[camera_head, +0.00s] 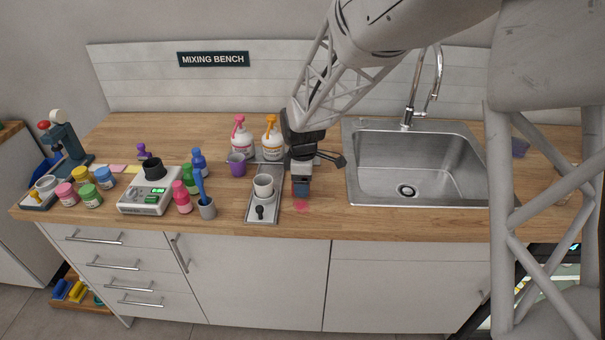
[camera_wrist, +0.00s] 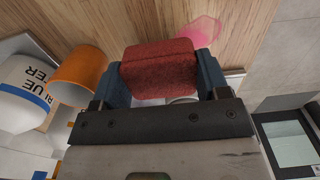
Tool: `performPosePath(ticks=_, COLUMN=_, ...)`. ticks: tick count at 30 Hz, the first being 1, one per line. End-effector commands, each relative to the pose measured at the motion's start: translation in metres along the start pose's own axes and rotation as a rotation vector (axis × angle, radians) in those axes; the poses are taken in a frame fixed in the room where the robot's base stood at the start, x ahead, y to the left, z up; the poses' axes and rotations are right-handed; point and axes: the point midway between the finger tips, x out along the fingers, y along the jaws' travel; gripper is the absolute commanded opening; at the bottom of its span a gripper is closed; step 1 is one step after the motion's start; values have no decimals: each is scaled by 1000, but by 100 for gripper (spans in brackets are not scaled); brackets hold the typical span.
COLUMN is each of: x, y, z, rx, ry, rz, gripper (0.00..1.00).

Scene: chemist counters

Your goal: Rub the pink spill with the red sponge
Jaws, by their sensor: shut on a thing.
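My gripper (camera_head: 301,187) is low over the wooden counter, just left of the sink. In the wrist view my gripper (camera_wrist: 160,80) is shut on the red sponge (camera_wrist: 160,68), with a blue finger on each side of it. The pink spill (camera_wrist: 203,30) lies on the wood just beyond the sponge, to its upper right in that view. Whether the sponge touches the counter or the spill is hard to tell.
A grey tray (camera_head: 250,213) with a white cup (camera_head: 263,186) stands close left of my gripper. Two pump bottles (camera_head: 271,140) and a purple cup (camera_head: 236,164) stand behind it. The sink (camera_head: 412,165) is at right. Bare wood lies between the spill and sink.

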Motion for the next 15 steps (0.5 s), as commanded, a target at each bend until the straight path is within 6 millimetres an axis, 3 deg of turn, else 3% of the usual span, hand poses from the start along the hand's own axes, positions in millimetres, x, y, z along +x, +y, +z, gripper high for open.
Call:
performPosePath(ticks=7, x=28, y=-1, z=0, rx=0, ry=-1, rz=-3, gripper=50)
performPosePath(ticks=15, x=26, y=-27, z=0, rx=0, ry=0, rz=0, gripper=46)
